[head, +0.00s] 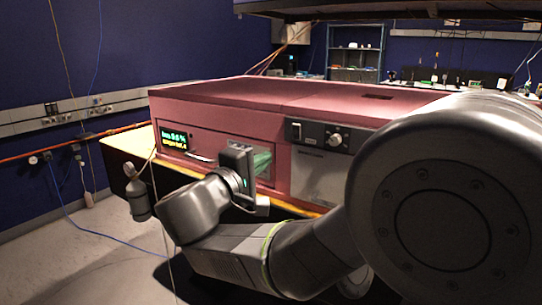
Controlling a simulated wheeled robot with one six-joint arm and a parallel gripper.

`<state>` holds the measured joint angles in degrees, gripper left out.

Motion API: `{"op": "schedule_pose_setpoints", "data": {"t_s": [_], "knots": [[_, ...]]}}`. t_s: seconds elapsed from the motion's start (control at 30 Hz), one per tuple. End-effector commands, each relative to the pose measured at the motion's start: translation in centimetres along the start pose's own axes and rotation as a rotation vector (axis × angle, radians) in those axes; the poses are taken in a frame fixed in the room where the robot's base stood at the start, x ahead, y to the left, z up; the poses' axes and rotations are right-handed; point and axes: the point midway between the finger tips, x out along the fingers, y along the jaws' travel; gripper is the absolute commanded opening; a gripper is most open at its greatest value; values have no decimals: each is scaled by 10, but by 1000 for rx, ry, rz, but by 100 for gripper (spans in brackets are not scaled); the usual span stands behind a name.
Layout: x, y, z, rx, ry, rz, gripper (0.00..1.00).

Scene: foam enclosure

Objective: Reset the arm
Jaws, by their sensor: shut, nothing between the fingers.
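My arm reaches in from the right. Its large round joint fills the lower right and its wrist bends up in front of the pink enclosure (300,96). My gripper (244,166) is the dark end piece at the wrist, in front of the enclosure's front face. It is shut and looks empty; its fingertips are hard to make out. It overlaps a small window (262,158) with a greenish inside. I cannot tell whether it touches the front.
The enclosure's front has a lit display (174,138) and a dark control panel with a knob (334,139). A grey bottle-shaped thing (138,195) is left of my wrist, near the yellow-edged table (125,147). Thin cables hang at left. Floor is open at lower left.

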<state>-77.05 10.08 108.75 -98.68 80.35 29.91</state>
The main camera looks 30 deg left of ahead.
Motion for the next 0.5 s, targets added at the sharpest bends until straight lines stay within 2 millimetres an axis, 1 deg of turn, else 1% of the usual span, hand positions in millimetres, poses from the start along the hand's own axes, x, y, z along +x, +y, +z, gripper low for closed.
{"op": "schedule_pose_setpoints", "data": {"t_s": [0.1,0.2,0.5], "knots": [[-8,-1,0,0,1,-1,0],[-11,-1,0,0,0,-1,0],[-11,-1,0,0,0,-1,0]]}}
